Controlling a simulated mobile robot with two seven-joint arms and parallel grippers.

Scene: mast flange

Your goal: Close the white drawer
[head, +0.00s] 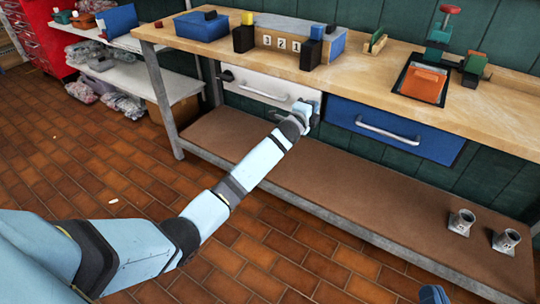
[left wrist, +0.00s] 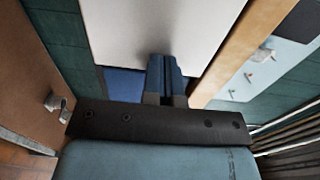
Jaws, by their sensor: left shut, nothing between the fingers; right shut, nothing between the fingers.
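The white drawer (head: 262,86), with a grey bar handle, is under the wooden workbench top, left of the blue drawer (head: 395,128). Its front shows in the head view; I cannot tell exactly how far it stands out. My left arm reaches to its right end, where my left gripper (head: 304,112) is partly hidden by its own wrist. In the left wrist view the blue fingers (left wrist: 166,78) are shut and empty, at the edge of the white front (left wrist: 150,30); contact is unclear. A blue part of my right gripper (head: 433,294), shut, shows at the bottom edge.
The workbench top (head: 375,85) holds blocks, a blue box and an orange item in a black tray. Its lower brown shelf (head: 330,185) carries two metal cups (head: 461,221) at the right. A white side shelf (head: 150,80) stands left. The tiled floor in front is mostly clear.

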